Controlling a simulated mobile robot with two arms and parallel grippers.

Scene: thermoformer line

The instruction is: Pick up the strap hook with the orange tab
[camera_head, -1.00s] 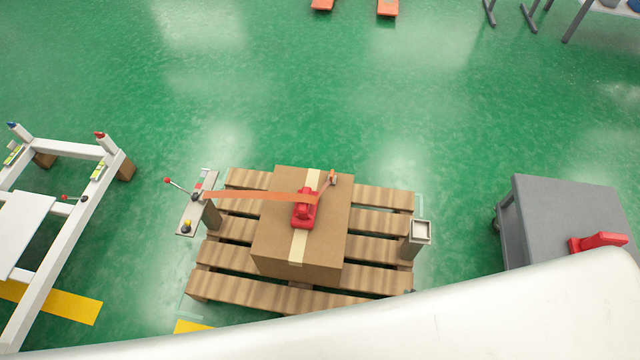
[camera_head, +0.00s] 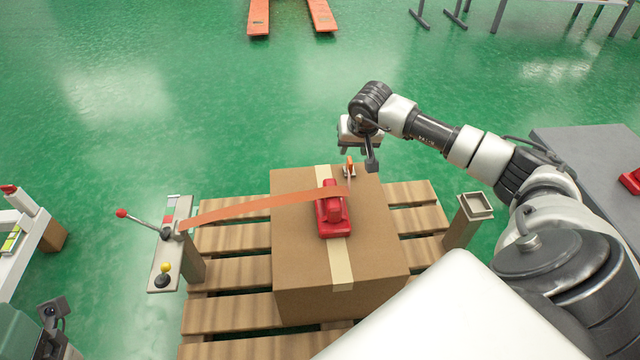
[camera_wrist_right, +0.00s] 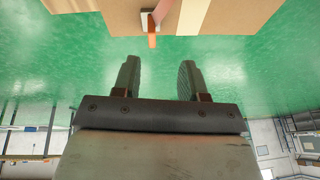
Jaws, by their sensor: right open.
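The strap hook with its orange tab (camera_head: 349,166) sits at the far edge of the cardboard box's top, at the end of an orange strap (camera_head: 265,205). In the right wrist view the hook (camera_wrist_right: 149,20) is at the top, with its orange tab (camera_wrist_right: 152,40) pointing toward my fingers. My right gripper (camera_head: 357,157) is open and empty, just beyond the box's far edge, near the hook but apart from it. Its two fingers (camera_wrist_right: 158,80) are spread in the wrist view, with the tab ahead, slightly left of the middle of the gap.
The box (camera_head: 295,240) stands on a wooden pallet (camera_head: 215,325) with a red ratchet (camera_head: 333,215) on top. A lever panel (camera_head: 170,250) stands left, a post with a square cup (camera_head: 475,206) right. A grey table (camera_head: 590,150) is farther right.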

